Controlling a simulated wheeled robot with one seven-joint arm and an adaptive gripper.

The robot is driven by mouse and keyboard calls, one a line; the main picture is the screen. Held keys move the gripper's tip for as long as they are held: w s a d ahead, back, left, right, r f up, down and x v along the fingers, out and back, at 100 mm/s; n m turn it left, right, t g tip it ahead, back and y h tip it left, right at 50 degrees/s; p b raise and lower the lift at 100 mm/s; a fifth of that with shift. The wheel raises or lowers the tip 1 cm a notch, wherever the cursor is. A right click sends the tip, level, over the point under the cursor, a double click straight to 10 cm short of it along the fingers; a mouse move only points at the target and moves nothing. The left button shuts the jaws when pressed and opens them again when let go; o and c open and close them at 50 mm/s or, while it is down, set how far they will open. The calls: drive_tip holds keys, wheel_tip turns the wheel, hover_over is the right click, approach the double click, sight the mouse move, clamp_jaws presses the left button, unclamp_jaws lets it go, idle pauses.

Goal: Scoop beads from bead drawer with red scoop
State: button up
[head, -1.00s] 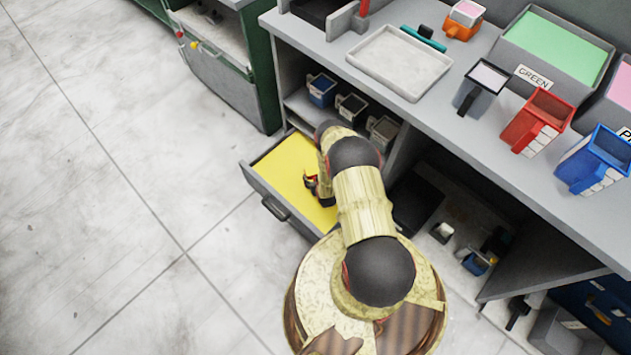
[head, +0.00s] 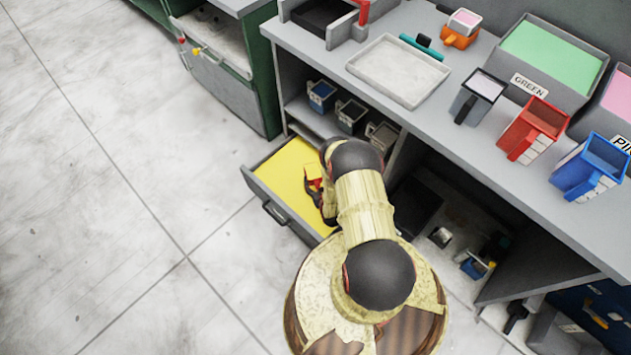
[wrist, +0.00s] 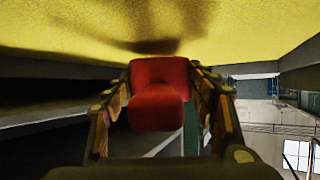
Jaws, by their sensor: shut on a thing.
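The bead drawer (head: 282,217) stands pulled out below the counter in the head view, filled with yellow beads (head: 284,172). The beads also span the top of the wrist view (wrist: 230,30). My gripper (wrist: 160,105) is shut on the red scoop (wrist: 158,92), with a finger on each side of its red handle. In the head view the red scoop (head: 313,172) shows over the drawer with yellow at it, partly hidden by my arm. I cannot tell how deep its tip is or how many beads it holds.
On the counter stand a shallow white-grey tray (head: 400,72), a red container (head: 533,130), a blue container (head: 592,165) and a green-filled bin (head: 553,55). Small cups (head: 350,114) sit on the shelf beside the drawer. The floor at left is clear.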

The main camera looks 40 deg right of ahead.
sight(316, 181)
drive_tip(key=shift+t, duration=0.4)
drive_tip(key=shift+s+a+r+p, duration=0.15)
drive_tip(key=shift+r+p, duration=0.35)
drive_tip(key=shift+r, duration=0.4)
drive_tip(key=shift+s+r+p, duration=0.2)
drive_tip(key=shift+r+p, duration=0.25)
drive_tip(key=shift+r, duration=0.5)
drive_tip(key=shift+s+a+r+p, duration=0.15)
drive_tip(key=shift+r+p, duration=0.35)
drive_tip(key=shift+r, duration=0.4)
drive_tip(key=shift+d, duration=0.1)
